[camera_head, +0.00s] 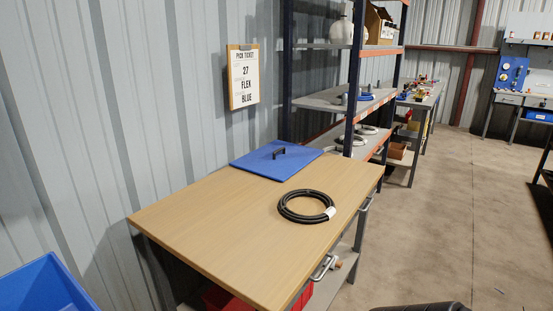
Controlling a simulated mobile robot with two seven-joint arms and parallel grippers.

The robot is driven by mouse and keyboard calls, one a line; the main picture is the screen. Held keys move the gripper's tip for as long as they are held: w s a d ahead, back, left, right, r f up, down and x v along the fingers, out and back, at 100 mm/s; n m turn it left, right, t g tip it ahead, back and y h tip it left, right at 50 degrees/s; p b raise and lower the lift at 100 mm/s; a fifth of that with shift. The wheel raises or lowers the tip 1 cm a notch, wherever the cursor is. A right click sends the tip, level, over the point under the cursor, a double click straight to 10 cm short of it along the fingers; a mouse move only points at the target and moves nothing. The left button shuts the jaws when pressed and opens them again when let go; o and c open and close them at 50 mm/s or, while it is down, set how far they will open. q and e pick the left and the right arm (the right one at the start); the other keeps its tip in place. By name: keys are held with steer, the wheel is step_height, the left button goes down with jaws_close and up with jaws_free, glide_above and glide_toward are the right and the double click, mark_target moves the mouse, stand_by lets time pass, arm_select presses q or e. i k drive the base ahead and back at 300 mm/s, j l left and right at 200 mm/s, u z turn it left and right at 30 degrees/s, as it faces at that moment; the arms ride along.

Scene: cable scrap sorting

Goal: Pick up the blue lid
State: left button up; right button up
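The blue lid (267,162) is a flat square panel lying on the far left part of the wooden table, near the wall. A small black handle (279,152) stands up from its top. Neither of my grippers shows in the head view. Nothing covers the lid.
A black coiled cable (294,207) with a white tag lies on the wooden table (220,226), right of the lid. The near part of the tabletop is clear. A blue bin (45,287) is at the lower left. A loaded shelf rack (328,101) stands behind the table.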

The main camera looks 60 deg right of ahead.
mark_target(278, 160)
steer(key=j+z, duration=0.15)
steer(key=z, duration=0.3)
steer(key=j+z, duration=0.15)
steer(key=z, duration=0.35)
steer(key=i, duration=0.05)
